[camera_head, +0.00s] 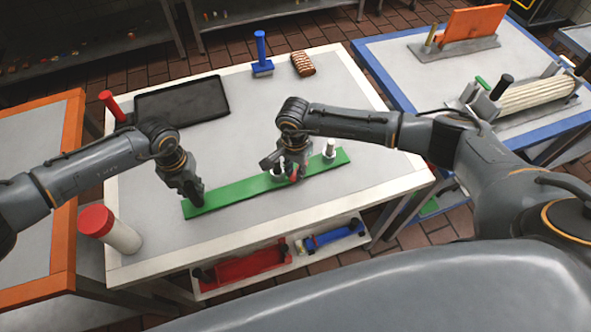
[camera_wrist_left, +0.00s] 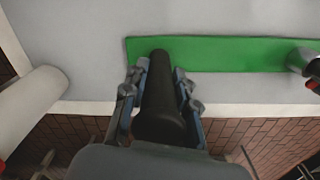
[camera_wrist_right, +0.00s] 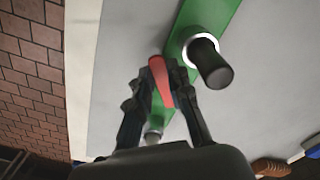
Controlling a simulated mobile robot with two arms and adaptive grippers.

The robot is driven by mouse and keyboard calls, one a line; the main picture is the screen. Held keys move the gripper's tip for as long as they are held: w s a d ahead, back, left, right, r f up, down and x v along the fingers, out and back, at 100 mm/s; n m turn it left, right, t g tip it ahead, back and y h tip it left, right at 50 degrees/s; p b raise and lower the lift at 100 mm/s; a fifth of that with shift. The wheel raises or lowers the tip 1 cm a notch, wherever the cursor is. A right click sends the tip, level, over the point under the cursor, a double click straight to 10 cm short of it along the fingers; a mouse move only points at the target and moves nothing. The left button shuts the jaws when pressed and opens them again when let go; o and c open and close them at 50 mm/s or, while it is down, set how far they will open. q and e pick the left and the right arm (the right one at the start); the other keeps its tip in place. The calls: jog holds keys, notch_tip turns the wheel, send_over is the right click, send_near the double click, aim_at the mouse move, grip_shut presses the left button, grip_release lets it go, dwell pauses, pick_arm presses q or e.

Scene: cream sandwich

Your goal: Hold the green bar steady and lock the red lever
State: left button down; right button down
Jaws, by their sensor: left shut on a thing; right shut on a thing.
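The green bar (camera_head: 235,191) lies flat along the front half of the white-edged table; it also shows in the left wrist view (camera_wrist_left: 225,53) and the right wrist view (camera_wrist_right: 213,14). A black upright handle (camera_wrist_left: 160,95) stands at its left end. My left gripper (camera_head: 196,197) is shut on that handle, one finger on each side. The red lever (camera_wrist_right: 159,75) is small and sits near the bar's middle right. My right gripper (camera_head: 288,175) is shut on the lever, which shows between its fingertips. A ringed post (camera_head: 330,149) stands at the bar's right end.
A black tray (camera_head: 182,101), a blue-handled tool (camera_head: 261,55) and a brown striped item (camera_head: 303,63) sit at the table's back. The table centre behind the bar is clear.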

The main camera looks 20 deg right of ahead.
aim_at(295, 176)
jog(key=c, duration=1.2)
grip_release()
jog(key=shift+r, duration=4)
